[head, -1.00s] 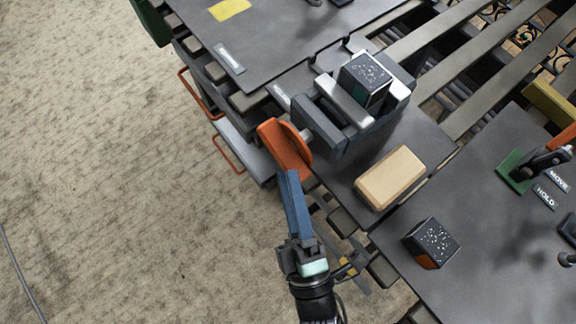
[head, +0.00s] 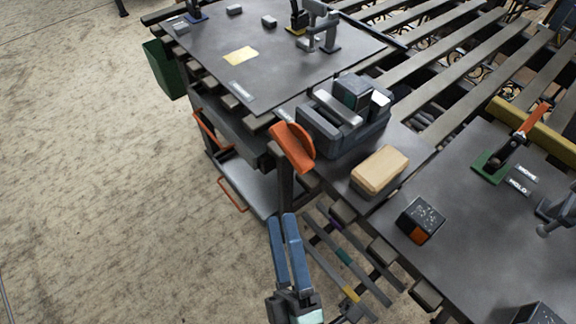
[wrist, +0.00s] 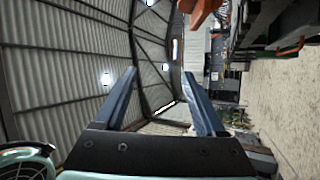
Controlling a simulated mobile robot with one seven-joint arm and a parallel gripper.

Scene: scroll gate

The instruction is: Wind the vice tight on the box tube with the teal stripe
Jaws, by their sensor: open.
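The dark grey vice (head: 345,130) stands at the near edge of the bench, with its orange handle (head: 292,147) on the side facing the floor. A dark box tube (head: 352,92) with a teal stripe stands upright between the pale jaws; I cannot tell whether both jaws touch it. My gripper (head: 283,220) is open and empty, below the handle and apart from it. In the wrist view its two blue fingers (wrist: 160,75) are spread with nothing between them. An orange part, probably the handle, shows at the top edge there (wrist: 200,10).
A wooden block (head: 380,170) lies right of the vice. A second dark tube with an orange patch (head: 421,220) stands on the right-hand bench, near a green-based clamp with an orange lever (head: 507,155). Slatted rails lie beneath. Open floor (head: 110,200) is at left.

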